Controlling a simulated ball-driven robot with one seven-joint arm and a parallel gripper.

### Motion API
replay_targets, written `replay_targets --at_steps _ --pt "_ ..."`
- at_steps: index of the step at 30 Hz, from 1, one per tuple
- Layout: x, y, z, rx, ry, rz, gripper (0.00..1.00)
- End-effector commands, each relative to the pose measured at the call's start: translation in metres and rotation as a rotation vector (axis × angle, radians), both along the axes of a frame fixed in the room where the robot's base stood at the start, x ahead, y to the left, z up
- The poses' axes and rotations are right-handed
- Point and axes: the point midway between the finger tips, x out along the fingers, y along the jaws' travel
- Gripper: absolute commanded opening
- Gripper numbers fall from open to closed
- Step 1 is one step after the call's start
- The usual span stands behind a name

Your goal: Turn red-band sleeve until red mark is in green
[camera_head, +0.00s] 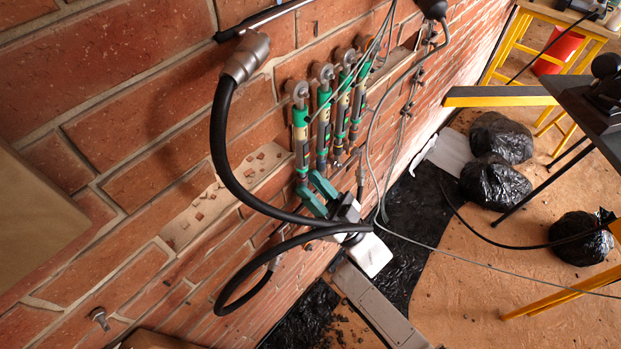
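Several turnbuckle-like rods with green sleeves and pale bands hang side by side on the brick wall, from round grey eyes. The leftmost sleeve (300,132) is nearest to me; others stand to its right (323,118), (342,104), (358,102). I cannot make out which sleeve has the red band, nor where its red mark stands. My gripper (306,184), with two teal fingers on a dark body, is just below the leftmost sleeve, near its lower rod. The fingers are apart and seem to hold nothing. Whether they touch the rod cannot be told.
A thick black hose (221,135) loops from a wall fitting (246,57) past my gripper. Thin grey cables cross near the sleeves. Black bags (497,183), a yellow-legged table (560,22) and a dark bench top (590,95) stand right. Brown floor is open between.

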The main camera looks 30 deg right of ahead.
Motion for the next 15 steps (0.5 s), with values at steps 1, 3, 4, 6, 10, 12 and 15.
replay_targets --at_steps 1,3,4,6,10,12,15 --pt "0.0025 0.0017 0.0041 0.001 -0.001 0.001 0.32" --pt "0.0045 0.0027 0.0059 0.000 0.000 0.001 0.32" --pt "0.0050 0.0030 0.0064 0.000 0.000 0.001 0.32" --pt "0.0058 0.0035 0.0069 0.000 0.000 0.001 0.32" --pt "0.0059 0.0035 0.0067 0.000 0.000 0.000 0.32" --pt "0.0058 0.0035 0.0066 0.000 0.000 0.000 0.32" --pt "0.0059 0.0034 0.0066 0.000 0.000 0.000 0.24"
